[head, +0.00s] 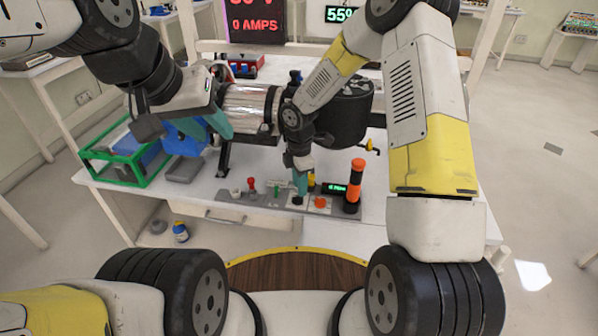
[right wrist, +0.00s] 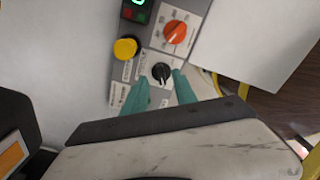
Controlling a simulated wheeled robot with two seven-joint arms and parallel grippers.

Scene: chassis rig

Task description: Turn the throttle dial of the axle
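The control panel (head: 230,194) lies along the front of the white table. A black dial (right wrist: 161,72) and an orange dial (right wrist: 175,32) sit on it; the orange dial also shows in the head view (head: 320,202). Which one is the throttle dial I cannot tell. My right gripper (right wrist: 162,80) points down at the panel. Its teal fingers are apart, one on either side of the black dial, with nothing clearly held. The axle (head: 248,108), with a silver section, stands behind the panel. My left gripper (head: 212,125) is beside it, by a blue part (head: 188,131); its fingers are partly hidden.
A yellow button (right wrist: 125,47) is close to the black dial. A black and orange upright handle (head: 356,180) stands right of the dials, by a small green display (head: 335,188). A red lever (head: 251,185) is further left. A green-framed bin (head: 125,170) stands at the left.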

